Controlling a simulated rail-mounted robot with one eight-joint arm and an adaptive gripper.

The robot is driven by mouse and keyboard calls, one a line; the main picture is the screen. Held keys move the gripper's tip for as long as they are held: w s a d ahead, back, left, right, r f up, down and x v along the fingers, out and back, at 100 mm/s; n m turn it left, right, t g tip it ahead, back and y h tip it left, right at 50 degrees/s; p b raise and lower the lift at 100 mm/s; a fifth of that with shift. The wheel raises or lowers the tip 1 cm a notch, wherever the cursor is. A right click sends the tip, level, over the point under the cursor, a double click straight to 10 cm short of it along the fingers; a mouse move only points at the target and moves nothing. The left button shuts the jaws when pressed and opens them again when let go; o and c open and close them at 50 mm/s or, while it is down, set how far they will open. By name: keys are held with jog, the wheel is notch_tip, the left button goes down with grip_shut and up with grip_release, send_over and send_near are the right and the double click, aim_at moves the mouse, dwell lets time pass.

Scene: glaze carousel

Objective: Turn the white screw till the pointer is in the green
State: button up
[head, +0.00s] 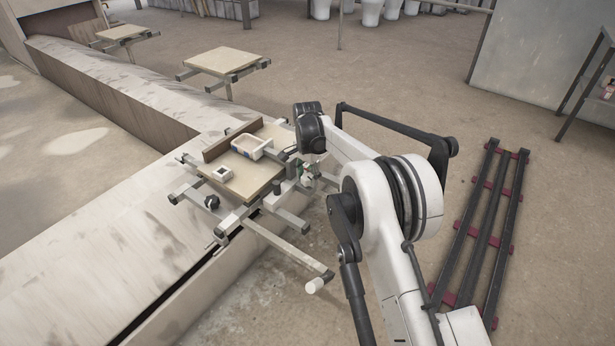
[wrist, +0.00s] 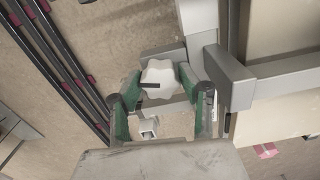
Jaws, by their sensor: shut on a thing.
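The white screw (wrist: 159,76) is a lobed knob with a dark bar across its left side, in the middle of the wrist view. My gripper (wrist: 158,84) is around it, with a green-padded finger on each side, and is shut on it. In the head view my gripper (head: 308,176) is at the right side of the near carousel board (head: 262,180), partly hidden by my arm; the screw cannot be made out there. I cannot make out the pointer or the green zone in either view.
Grey metal bars of the carousel frame (wrist: 270,68) run close beside my gripper. A white frame (head: 246,143) and a small white block (head: 222,173) sit on the board. Dark rails (head: 484,225) lie at right.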

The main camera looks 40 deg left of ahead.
aim_at(307, 176)
jog(key=shift+m, duration=0.6)
jog(key=o, duration=1.1)
jog(key=shift+o, duration=0.2)
notch_tip(307, 176, up, 12)
